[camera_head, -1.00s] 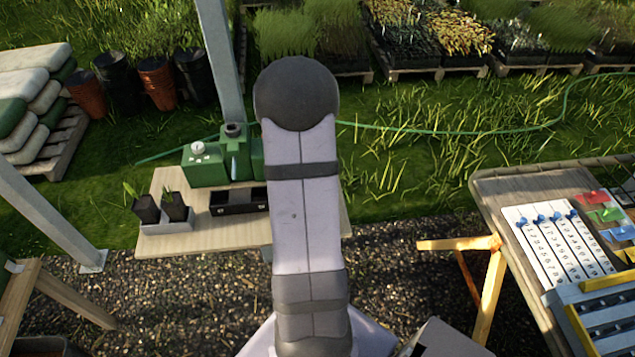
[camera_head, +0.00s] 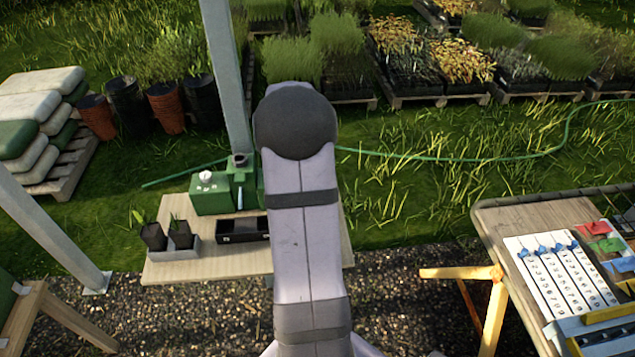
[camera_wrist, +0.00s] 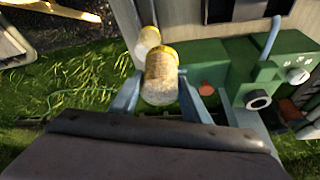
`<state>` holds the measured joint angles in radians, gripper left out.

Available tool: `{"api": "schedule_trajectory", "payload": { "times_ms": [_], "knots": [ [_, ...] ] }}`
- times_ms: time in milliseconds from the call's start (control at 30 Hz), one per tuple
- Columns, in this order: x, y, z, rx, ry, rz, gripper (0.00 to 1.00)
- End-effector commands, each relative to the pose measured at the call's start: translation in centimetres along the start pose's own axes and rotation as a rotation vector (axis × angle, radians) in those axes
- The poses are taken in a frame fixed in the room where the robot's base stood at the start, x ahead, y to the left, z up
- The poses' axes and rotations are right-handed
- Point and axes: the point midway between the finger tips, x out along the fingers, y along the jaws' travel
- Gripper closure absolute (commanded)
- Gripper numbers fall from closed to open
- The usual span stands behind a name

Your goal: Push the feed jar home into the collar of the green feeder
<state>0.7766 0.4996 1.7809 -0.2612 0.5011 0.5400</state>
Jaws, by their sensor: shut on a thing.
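The feed jar (camera_wrist: 160,85), clear with pale grainy contents and a yellow end, is between the two fingers of my gripper (camera_wrist: 158,98) in the wrist view. My gripper is shut on it. A dark round collar (camera_wrist: 258,100) shows on the feeder's upright part. In the head view the green feeder (camera_head: 210,195) stands at the back of the wooden table, with its dark collar (camera_head: 239,159) on top. My arm hides the jar and gripper there.
A second yellow-topped jar (camera_wrist: 148,38) shows beyond the held one. A black tray (camera_head: 243,230) and a grey holder with two dark pots (camera_head: 180,253) are on the wooden table (camera_head: 215,273). A grey post (camera_head: 222,80) rises behind the feeder.

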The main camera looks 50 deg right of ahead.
Motion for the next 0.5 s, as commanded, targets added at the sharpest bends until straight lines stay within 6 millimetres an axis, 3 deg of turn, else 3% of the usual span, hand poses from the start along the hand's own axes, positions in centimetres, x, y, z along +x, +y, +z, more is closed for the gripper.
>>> {"api": "schedule_trajectory", "payload": {
  "times_ms": [33,200,500],
  "knots": [
    [-1.0,-1.6,-1.4,-0.053,0.001,-0.024,0.83],
    [-2.4,-6.9,-4.3,-0.262,0.002,-0.113,0.83],
    [-5.1,-16.2,-7.0,-0.638,0.0,-0.267,0.83]
  ]
}}
